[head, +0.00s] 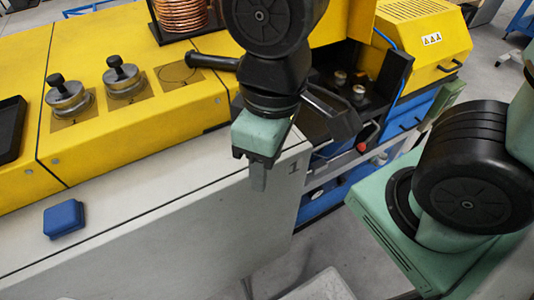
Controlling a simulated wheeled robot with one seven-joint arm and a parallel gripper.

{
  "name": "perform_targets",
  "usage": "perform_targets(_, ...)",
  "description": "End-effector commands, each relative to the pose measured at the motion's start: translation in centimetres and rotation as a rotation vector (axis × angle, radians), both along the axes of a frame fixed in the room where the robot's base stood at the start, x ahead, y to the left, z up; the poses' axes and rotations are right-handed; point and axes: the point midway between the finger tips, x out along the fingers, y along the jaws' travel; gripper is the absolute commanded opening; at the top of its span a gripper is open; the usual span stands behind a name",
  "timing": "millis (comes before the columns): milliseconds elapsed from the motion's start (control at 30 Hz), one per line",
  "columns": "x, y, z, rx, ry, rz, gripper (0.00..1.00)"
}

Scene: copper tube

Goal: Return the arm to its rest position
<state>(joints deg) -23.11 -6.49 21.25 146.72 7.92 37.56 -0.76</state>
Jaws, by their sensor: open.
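My gripper (259,178) hangs from my black and pale green arm near the middle of the head view. It points down in front of the machine's yellow upper part, over the right end of the grey front panel (180,225). Nothing shows held in it. The fingers overlap in this view, so the gap between them is hard to see. More of my arm and its mount fill the right side.
Two metal knobbed fittings (66,97) stand on the yellow top (185,112) at left. A copper coil (180,13) is at the top. A blue block (64,219) lies on the grey ledge. A black handle (211,62) and machine parts are close behind my gripper. Open floor shows below right.

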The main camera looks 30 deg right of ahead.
Motion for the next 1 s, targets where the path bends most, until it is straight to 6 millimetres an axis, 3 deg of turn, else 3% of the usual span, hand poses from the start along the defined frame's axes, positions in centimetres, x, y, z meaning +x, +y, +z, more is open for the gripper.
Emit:
perform_targets(167,0.1,0.0,0.0,0.000,-0.001,-0.002,0.47)
perform_targets(600,0.2,-0.1,-8.0,-0.002,-0.003,-0.002,0.47)
perform_targets(1000,0.2,-0.1,-8.1,-0.002,-0.003,-0.002,0.47)
